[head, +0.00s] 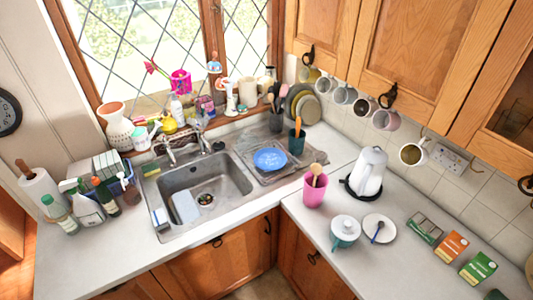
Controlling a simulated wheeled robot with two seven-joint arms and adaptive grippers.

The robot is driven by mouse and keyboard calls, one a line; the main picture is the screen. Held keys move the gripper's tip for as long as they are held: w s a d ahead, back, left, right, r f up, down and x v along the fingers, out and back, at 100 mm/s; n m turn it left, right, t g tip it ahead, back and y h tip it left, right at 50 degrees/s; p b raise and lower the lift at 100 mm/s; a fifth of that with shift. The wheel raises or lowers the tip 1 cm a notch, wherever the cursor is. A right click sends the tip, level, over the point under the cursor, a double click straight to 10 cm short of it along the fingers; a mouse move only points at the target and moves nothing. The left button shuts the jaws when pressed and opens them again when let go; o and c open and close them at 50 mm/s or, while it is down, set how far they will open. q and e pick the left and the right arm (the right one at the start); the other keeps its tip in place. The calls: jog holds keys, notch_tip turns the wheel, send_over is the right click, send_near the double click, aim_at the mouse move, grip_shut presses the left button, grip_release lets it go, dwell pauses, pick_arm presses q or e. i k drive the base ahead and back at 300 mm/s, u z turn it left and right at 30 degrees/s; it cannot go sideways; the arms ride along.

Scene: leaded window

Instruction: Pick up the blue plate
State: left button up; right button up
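The blue plate (270,159) lies on the metal drainer (291,164) to the right of the sink basin. It looks flat and has a lighter pattern that is too small to make out. Nothing covers it. Neither of my grippers shows in the head view.
A dark green utensil pot (296,143) stands just behind the plate, and a pink utensil pot (315,190) stands to its front right. The tap (183,147) rises behind the basin (206,194). Mugs (366,105) hang below the wall cupboards.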

aim_at(268, 159)
jog(key=u, duration=0.4)
jog(key=i, duration=0.9)
jog(key=u, duration=0.55)
